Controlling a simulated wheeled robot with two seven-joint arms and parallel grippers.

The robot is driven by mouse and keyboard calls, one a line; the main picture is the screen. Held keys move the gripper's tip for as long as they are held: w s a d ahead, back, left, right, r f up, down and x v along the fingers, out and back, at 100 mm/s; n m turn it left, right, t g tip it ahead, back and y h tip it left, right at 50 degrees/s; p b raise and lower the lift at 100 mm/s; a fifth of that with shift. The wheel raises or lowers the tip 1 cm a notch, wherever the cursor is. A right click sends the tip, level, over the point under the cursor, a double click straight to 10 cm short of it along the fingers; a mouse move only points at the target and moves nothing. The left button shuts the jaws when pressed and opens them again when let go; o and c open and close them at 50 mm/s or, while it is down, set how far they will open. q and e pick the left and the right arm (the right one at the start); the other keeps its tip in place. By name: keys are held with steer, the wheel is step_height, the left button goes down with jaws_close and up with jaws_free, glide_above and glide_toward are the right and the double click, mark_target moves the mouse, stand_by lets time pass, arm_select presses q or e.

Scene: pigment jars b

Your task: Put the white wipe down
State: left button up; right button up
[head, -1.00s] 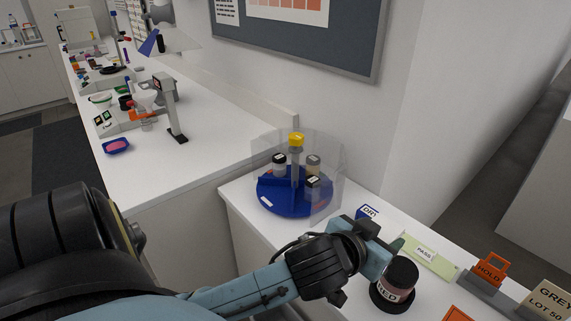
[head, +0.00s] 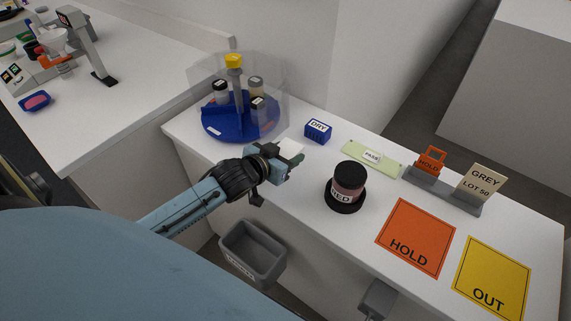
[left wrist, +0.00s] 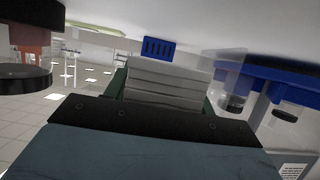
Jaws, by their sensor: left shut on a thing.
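The white wipe (left wrist: 165,82) is a folded pale pad between the fingers of my left gripper (left wrist: 162,90) in the left wrist view. In the head view only a small white part of the wipe (head: 291,145) shows past the fingers. My left gripper (head: 287,160) is shut on it over the counter, between the blue carousel and the red-labelled jar. The blue block marked DRY (head: 318,131) stands just beyond and to the right, apart from the gripper. It also shows in the left wrist view (left wrist: 158,49). My right gripper is not in view.
The blue carousel (head: 213,129) with several jars and a clear shield stands left. The dark-lidded jar (head: 348,183) stands right of the gripper. A green PASS plate (head: 385,164), orange HOLD mat (head: 410,246) and yellow OUT mat (head: 490,280) lie further right. A grey bin (head: 252,250) hangs below the counter edge.

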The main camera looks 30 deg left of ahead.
arm_select(q)
step_height(320, 180, down, 4)
steer(key=shift+r+b, duration=0.15)
steer(key=shift+b, duration=0.25)
steer(key=o, duration=1)
steer(key=shift+r, duration=0.15)
steer(key=p+v, duration=0.1)
steer(key=v, duration=1.1)
steer(key=shift+p, duration=0.35)
steer(key=shift+d, duration=0.1)
